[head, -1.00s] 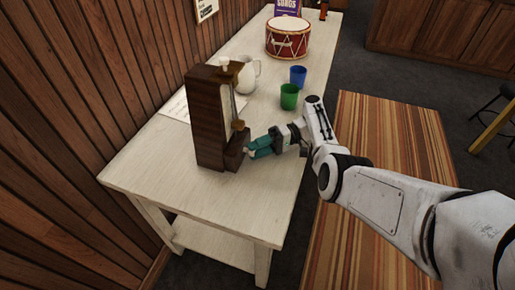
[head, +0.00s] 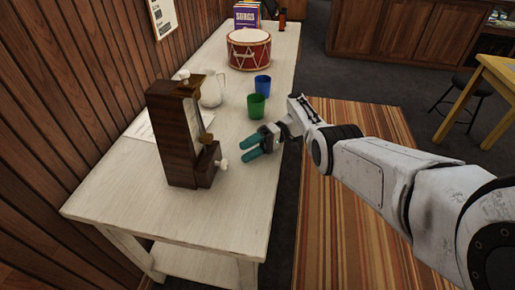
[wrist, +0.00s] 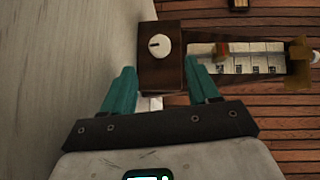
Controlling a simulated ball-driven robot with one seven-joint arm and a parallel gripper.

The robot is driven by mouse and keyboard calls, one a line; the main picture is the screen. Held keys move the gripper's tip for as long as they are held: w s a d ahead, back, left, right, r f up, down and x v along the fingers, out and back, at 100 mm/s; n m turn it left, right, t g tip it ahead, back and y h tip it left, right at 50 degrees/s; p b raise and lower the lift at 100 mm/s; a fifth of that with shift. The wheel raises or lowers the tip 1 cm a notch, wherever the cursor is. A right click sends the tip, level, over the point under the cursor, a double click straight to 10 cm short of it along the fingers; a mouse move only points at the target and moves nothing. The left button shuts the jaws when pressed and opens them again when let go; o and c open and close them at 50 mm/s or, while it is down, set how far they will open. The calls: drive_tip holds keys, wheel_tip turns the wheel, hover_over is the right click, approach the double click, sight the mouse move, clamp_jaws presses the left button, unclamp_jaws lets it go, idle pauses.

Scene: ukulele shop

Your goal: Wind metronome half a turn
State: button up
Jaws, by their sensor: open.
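The metronome (head: 172,140) is a tall dark wooden case standing upright on the near end of the white table, with its pale scale and pendulum facing right. Its cream winding key (head: 221,164) sticks out low on the right side. My gripper (head: 243,150) has teal fingers, is open and empty, and is apart from the key, just to its right. In the wrist view the round key (wrist: 160,46) appears ahead, between and beyond the two open fingers (wrist: 160,70), with a dark line across its face.
The white table (head: 150,215) also holds a paper sheet (head: 140,128), a white pitcher (head: 212,90), a green cup (head: 256,105), a blue cup (head: 262,86) and a red drum (head: 249,50) farther back. A wood-panelled wall (head: 60,110) borders the left. The table's front right is clear.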

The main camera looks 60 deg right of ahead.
drive_tip(key=shift+b+v, duration=0.95)
drive_tip(key=shift+v, duration=0.8)
drive_tip(key=shift+f, duration=0.1)
